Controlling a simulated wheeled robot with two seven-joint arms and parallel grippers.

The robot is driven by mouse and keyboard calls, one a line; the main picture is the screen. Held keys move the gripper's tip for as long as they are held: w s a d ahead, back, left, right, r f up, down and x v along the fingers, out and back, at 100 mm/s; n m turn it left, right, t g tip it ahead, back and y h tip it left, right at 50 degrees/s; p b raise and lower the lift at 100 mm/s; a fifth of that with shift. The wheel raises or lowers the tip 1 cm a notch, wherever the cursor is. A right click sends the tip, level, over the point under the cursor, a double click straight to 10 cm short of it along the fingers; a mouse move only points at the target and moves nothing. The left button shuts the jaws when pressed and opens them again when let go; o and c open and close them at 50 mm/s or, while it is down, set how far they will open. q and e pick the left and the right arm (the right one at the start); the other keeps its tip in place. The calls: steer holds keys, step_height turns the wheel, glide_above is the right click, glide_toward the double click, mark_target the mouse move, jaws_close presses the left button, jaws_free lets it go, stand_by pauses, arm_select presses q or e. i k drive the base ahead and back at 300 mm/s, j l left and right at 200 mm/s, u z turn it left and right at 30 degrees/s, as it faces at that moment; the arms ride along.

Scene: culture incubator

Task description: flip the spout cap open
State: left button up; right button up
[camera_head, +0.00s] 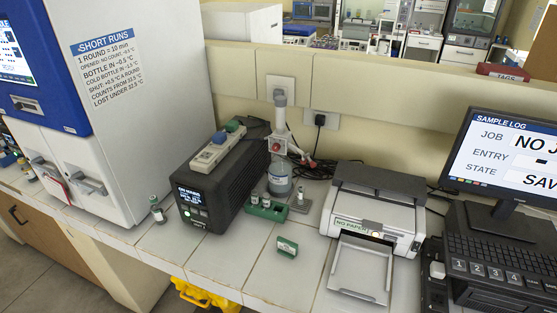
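A clear bottle (279,182) stands at the back of the bench, just right of the black box. A tall white dispenser head (281,128) with a grey top sits on it. A thin spout with red parts (300,153) reaches from the head toward the right and slightly down. A small red piece (312,163) shows at the spout's outer end; it is too small to tell whether this is the spout cap or whether it is shut. Neither of my grippers is in view.
A green rack (266,213) with small vials stands in front of the bottle. The black box (225,180) is left, the printer (378,212) right, and black cables (325,172) lie behind.

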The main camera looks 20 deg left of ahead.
mark_target(306, 155)
steer(key=i+l+u, duration=0.1)
steer(key=u, duration=0.25)
steer(key=i+j, duration=0.1)
steer(key=j, duration=0.9)
steer(key=i+j, duration=0.1)
steer(key=j, duration=0.9)
steer(key=z, duration=0.05)
